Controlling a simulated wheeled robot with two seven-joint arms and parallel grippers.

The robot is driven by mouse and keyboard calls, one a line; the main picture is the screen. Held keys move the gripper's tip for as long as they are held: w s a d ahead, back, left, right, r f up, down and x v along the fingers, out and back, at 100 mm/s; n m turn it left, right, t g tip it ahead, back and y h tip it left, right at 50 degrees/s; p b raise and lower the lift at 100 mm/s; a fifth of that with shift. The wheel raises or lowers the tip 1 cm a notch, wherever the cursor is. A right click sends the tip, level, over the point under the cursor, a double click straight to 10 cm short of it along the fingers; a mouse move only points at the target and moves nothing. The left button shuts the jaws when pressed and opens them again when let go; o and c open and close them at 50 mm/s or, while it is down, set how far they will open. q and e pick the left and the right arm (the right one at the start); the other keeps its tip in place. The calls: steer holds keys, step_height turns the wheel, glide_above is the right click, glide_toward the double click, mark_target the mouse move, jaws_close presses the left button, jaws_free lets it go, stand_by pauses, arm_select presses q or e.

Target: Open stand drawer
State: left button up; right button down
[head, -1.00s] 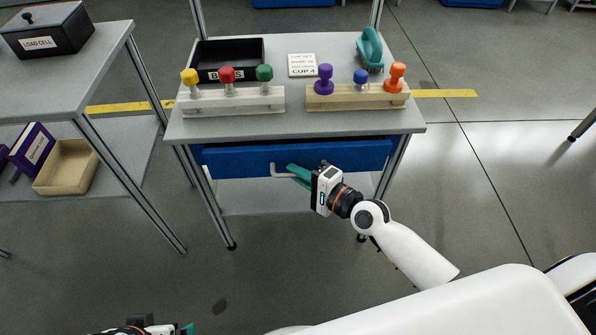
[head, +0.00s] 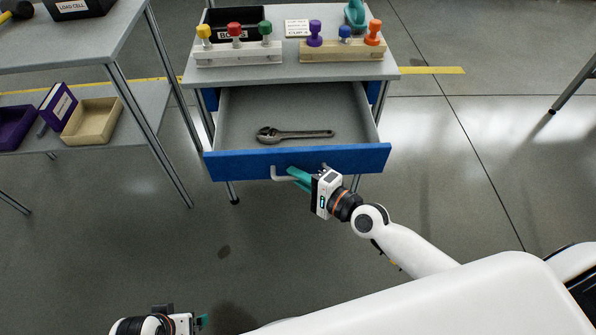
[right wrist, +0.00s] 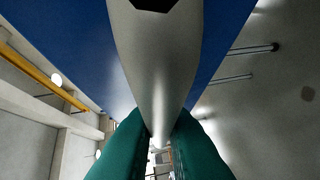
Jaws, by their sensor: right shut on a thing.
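The stand drawer (head: 345,160) has a blue front and a grey inside, and it is pulled well out from under the stand top (head: 290,73). An adjustable wrench (head: 295,134) lies in it. My right gripper (head: 300,176) is shut on the drawer's grey bar handle (head: 285,174). In the right wrist view the teal fingers (right wrist: 160,145) sit on both sides of the handle (right wrist: 155,75), under the blue front. My left gripper (head: 203,321) is low at the bottom left, apart from the stand; its finger opening is too small to judge.
A white rack (head: 238,58) and a wooden rack (head: 342,54) with coloured knobs stand on the stand top, with a black bin (head: 243,18) behind. At left, a shelf table (head: 110,40) holds a load cell box (head: 75,8). The floor in front is clear.

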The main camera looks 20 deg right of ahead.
arm_select(q)
steer(key=shift+s+f, duration=0.15)
steer(key=shift+f, duration=0.05)
arm_select(e)
steer(key=shift+s, duration=0.25)
steer(key=c, duration=1.5)
jaws_free()
arm_select(q)
steer(key=shift+w+b+v, duration=0.1)
steer(key=shift+b+v, duration=0.2)
steer(key=shift+v, duration=0.8)
steer(key=shift+w+b+v, duration=0.15)
steer(key=shift+b+v, duration=0.1)
steer(key=shift+v, duration=0.8)
arm_select(e)
steer(key=shift+v, duration=6)
